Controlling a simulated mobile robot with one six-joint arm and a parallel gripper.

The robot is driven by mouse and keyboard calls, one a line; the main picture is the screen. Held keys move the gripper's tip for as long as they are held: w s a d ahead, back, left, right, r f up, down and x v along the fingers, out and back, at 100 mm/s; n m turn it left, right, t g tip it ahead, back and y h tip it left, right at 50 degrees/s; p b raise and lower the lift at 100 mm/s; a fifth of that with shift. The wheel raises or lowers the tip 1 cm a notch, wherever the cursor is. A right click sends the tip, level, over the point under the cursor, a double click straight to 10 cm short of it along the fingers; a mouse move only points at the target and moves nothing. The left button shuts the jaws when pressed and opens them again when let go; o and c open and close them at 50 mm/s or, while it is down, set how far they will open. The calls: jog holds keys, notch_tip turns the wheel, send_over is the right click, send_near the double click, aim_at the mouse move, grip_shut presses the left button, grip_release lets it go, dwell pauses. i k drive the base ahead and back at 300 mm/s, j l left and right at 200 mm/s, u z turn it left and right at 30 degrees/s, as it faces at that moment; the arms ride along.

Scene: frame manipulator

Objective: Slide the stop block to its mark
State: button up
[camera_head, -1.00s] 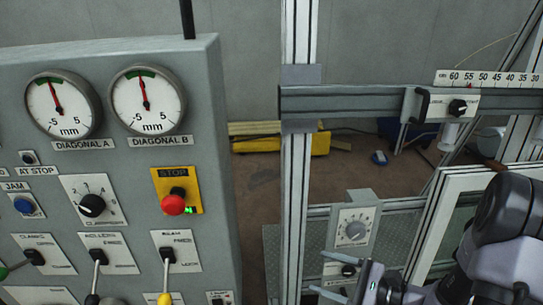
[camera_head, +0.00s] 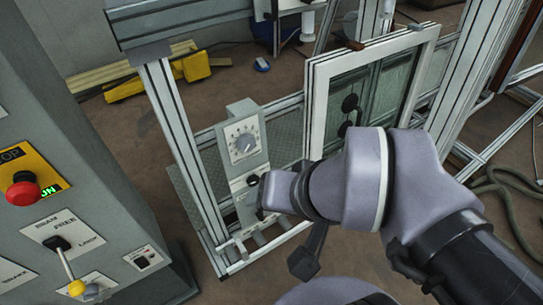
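The stop block (camera_head: 292,5) rides on the grey horizontal beam at the top of the picture. Only its lower edge shows, with a pale cylinder hanging beneath. Its knob, the scale and the mark are out of view above. My arm reaches in from the lower right, and its wrist covers the middle of the picture. My gripper (camera_head: 258,215) is at the arm's left end, in front of the lower part of a grey dial box, well below the stop block. Its fingers are hard to make out against the frame, and nothing can be seen held.
The grey dial box (camera_head: 243,145) stands on the metal frame (camera_head: 172,115). A white-framed window (camera_head: 318,110) stands behind my arm. The control cabinet (camera_head: 75,170) with a red stop button (camera_head: 22,190) fills the left. Hoses (camera_head: 510,190) lie at the right.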

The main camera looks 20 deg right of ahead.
aim_at(245, 117)
jog(key=j+u, duration=0.6)
jog(key=u, duration=0.25)
jog(key=i+j+u, duration=0.15)
jog(key=j+u, duration=0.25)
jog(key=i+j+u, duration=0.15)
jog(key=u, duration=0.25)
jog(key=i+j+u, duration=0.15)
jog(key=u, duration=0.3)
jog(key=i+j+u, duration=0.2)
jog(key=u, duration=0.2)
jog(key=z, duration=3.55)
jog(key=i+l+z, duration=0.1)
jog(key=i+l, duration=0.15)
jog(key=i, duration=0.2)
jog(key=i+l+z, duration=0.1)
jog(key=i, duration=0.3)
jog(key=l, duration=0.1)
